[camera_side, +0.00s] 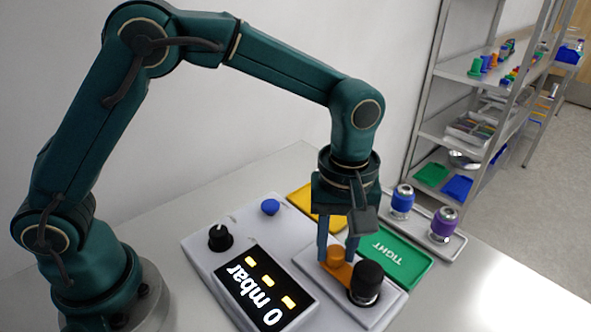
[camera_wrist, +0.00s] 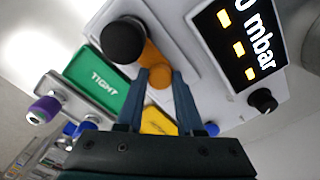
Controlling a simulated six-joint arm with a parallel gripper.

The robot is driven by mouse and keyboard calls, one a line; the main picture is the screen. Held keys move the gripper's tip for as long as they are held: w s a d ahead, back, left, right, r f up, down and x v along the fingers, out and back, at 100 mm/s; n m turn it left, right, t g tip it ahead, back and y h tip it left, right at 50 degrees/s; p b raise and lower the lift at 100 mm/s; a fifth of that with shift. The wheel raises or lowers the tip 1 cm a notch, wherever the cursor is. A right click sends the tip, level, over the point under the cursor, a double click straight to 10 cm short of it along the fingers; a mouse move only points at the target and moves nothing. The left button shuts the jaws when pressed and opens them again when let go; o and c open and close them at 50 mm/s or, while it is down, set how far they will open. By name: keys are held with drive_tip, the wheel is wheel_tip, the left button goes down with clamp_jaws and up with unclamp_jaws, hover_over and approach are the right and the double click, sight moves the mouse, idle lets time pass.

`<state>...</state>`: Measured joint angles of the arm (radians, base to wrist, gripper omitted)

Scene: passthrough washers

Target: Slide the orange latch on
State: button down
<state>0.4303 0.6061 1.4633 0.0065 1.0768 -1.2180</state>
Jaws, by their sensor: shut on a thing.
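The orange latch (camera_side: 340,268) lies on the light plate at the front of the grey console, with its raised knob up. Its far end reaches the base of a black-capped cylinder (camera_side: 366,280), which stands upright. My gripper (camera_side: 337,250) points down from above and is shut on the latch's knob. In the wrist view my gripper's blue fingers (camera_wrist: 161,82) flank the orange latch (camera_wrist: 157,68), beside the black cap (camera_wrist: 123,40). How far the latch reaches around the cylinder is partly hidden. The console display (camera_side: 262,288) reads 0 mbar with three orange bars.
A black dial (camera_side: 220,237) and a blue button (camera_side: 270,207) stand on the console. Behind are a green tray marked TIGHT (camera_side: 407,262) and a yellow tray (camera_side: 299,196). A metal tray holds blue-capped (camera_side: 402,201) and purple-capped (camera_side: 443,224) parts. The table's front right is clear.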

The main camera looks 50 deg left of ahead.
sight(338, 253)
drive_tip(key=c, duration=0.5)
unclamp_jaws()
drive_tip(key=shift+d, duration=0.2)
drive_tip(key=shift+r, duration=0.1)
drive_tip(key=shift+r, duration=2.5)
